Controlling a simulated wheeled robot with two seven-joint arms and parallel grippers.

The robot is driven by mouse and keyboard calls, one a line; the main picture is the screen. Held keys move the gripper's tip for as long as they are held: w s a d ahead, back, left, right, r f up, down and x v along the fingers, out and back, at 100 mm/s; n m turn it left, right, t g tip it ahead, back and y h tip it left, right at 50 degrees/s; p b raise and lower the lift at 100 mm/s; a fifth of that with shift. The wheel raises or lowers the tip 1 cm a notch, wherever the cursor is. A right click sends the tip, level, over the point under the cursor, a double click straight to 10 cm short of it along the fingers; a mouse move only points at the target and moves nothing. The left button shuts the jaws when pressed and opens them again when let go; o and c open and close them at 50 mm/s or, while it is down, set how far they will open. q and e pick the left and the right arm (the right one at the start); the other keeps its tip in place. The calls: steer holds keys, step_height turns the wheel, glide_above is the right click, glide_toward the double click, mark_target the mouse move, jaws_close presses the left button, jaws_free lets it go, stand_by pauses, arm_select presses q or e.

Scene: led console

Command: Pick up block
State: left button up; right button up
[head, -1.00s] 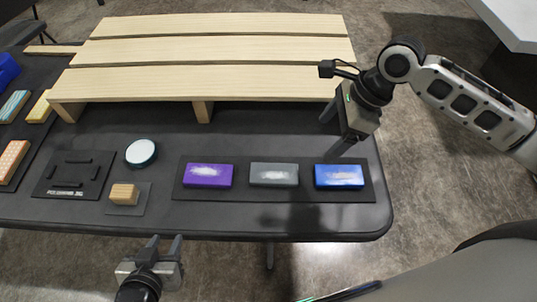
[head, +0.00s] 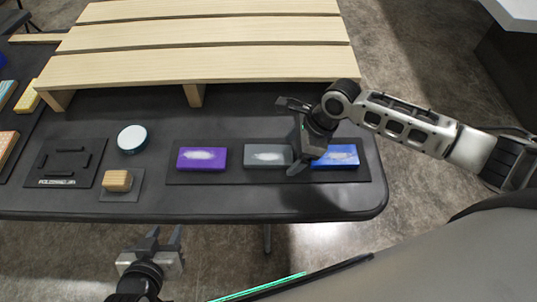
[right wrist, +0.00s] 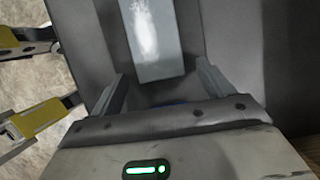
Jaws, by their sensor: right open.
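In the head view a purple block (head: 202,158), a grey block (head: 266,155) and a blue block (head: 340,156) lie in a row on a dark mat (head: 235,177), each with a whitish patch on top. My right gripper (head: 299,166) is open and above the row, between the grey and blue blocks, partly covering both. In the right wrist view the grey block (right wrist: 151,38) lies ahead, beyond the open fingers (right wrist: 163,85). A sliver of blue shows low between them. My left gripper (head: 164,237) is open and empty in front of the table edge.
A small wooden block (head: 117,181) sits on a pad at the left, near a round white-topped disc (head: 132,138) and a black fixture board (head: 67,162). A slatted wooden platform (head: 200,68) stands behind. Colored blocks lie at the far left.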

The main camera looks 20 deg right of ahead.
steer(key=shift+a+f, duration=0.15)
steer(key=shift+f, duration=0.2)
steer(key=c, duration=1.2)
steer(key=shift+o, duration=0.2)
steer(key=shift+w+r, duration=0.1)
